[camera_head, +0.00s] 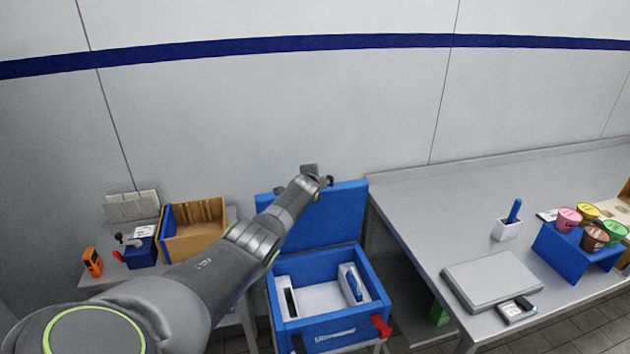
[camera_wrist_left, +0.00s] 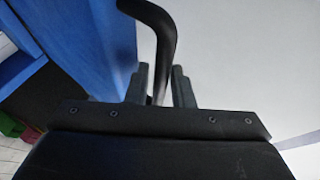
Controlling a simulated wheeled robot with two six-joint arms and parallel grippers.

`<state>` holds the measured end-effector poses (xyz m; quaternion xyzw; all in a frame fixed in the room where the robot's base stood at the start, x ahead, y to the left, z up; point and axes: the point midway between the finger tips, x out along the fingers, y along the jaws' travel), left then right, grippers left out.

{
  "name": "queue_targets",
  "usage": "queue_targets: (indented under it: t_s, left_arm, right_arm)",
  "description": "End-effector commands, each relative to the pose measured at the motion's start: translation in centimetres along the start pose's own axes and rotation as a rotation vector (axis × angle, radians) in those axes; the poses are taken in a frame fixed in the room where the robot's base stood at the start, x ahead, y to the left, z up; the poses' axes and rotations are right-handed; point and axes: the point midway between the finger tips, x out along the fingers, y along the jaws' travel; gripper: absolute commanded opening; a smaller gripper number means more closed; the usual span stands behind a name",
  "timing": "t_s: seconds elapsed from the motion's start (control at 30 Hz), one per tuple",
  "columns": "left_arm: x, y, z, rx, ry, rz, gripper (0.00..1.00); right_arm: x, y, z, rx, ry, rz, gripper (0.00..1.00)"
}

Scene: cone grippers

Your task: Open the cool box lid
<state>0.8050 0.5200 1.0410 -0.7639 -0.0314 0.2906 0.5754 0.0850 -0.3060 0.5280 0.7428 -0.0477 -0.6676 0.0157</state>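The blue cool box (camera_head: 325,335) stands in the middle of the head view. Its blue lid (camera_head: 335,212) is raised and stands upright at the back, so the white inside shows. My left gripper (camera_head: 316,178) is at the lid's top edge. In the left wrist view, a curved black handle (camera_wrist_left: 165,35) runs between my left gripper's fingers (camera_wrist_left: 160,85), which are close on either side of it. The blue face of the lid (camera_wrist_left: 95,45) fills the left of that view. My right gripper is in neither view.
A steel table (camera_head: 420,215) on the right holds a flat scale (camera_head: 492,278), a white cup (camera_head: 507,230) and a blue stand (camera_head: 570,250) with several tubs.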

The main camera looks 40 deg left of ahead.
Motion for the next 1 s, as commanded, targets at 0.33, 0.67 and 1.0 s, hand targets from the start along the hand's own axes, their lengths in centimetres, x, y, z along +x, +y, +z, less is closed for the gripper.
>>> queue_targets:
  t_s: [0.33,0.67,1.0]
  left_arm:
    - [-0.1,0.0,0.0,-0.001,0.0,0.001,0.21]
    - [-2.0,-0.2,-0.1,0.0,0.001,0.001,0.21]
    - [-4.7,0.0,0.0,-0.001,0.001,0.0,0.21]
  right_arm:
    - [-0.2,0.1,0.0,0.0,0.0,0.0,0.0]
    - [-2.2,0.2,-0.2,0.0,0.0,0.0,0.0]
    - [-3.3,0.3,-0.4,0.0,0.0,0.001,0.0]
